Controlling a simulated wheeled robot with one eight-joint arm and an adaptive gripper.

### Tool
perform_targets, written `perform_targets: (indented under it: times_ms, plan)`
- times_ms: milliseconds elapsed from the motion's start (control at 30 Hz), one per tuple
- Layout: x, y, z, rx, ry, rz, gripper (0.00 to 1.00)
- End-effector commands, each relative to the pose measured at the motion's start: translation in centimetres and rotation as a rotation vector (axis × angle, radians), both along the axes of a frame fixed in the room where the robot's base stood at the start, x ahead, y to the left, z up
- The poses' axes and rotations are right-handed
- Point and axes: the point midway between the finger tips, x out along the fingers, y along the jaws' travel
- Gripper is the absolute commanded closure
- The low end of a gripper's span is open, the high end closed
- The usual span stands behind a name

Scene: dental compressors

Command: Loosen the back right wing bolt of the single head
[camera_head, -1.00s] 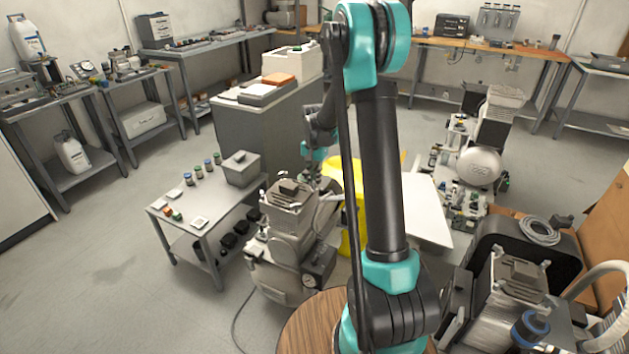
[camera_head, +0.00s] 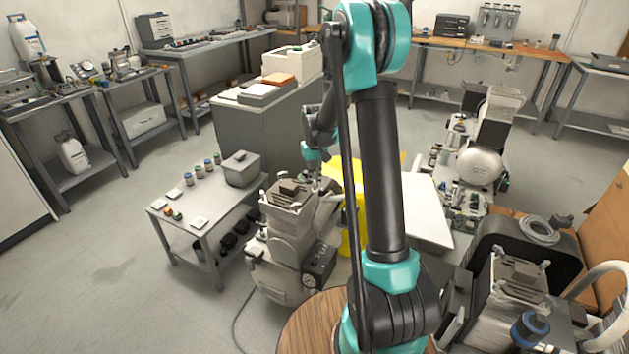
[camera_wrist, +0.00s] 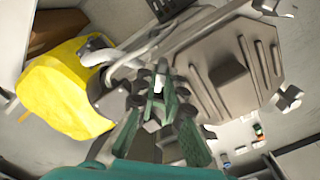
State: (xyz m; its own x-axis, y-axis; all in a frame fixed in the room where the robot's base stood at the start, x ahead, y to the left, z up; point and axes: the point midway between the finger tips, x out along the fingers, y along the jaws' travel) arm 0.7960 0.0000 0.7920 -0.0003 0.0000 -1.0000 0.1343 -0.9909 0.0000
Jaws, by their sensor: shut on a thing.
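The single head (camera_head: 288,195), a grey ribbed block with a dark raised middle, tops the compressor left of my arm in the head view. Its ribbed top plate (camera_wrist: 215,80) fills the right of the wrist view. Pale wing bolts stand at its corners, one at the right (camera_wrist: 288,97) and one at the top (camera_wrist: 275,8). My gripper (camera_wrist: 160,82) is at the plate's left edge, its fingers shut on a small pale wing bolt (camera_wrist: 160,67), mostly hidden between them. In the head view my gripper (camera_head: 317,183) is small and partly hidden, at the head's back right corner.
A yellow object (camera_wrist: 60,95) and a grey pipe (camera_wrist: 125,58) lie close left of my gripper. A small grey table (camera_head: 205,222) stands left of the compressor. Another compressor (camera_head: 480,165) stands at the right. Open floor (camera_head: 110,270) lies at the left.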

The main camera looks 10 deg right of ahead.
Motion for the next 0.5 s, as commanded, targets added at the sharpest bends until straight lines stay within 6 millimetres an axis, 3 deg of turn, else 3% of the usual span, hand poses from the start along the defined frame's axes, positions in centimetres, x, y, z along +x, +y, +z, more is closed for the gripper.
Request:
perform_targets:
  times_ms: [500]
  plan:
    - [0.04, 0.00, 0.02, 0.000, -0.001, 0.039, 1.00]
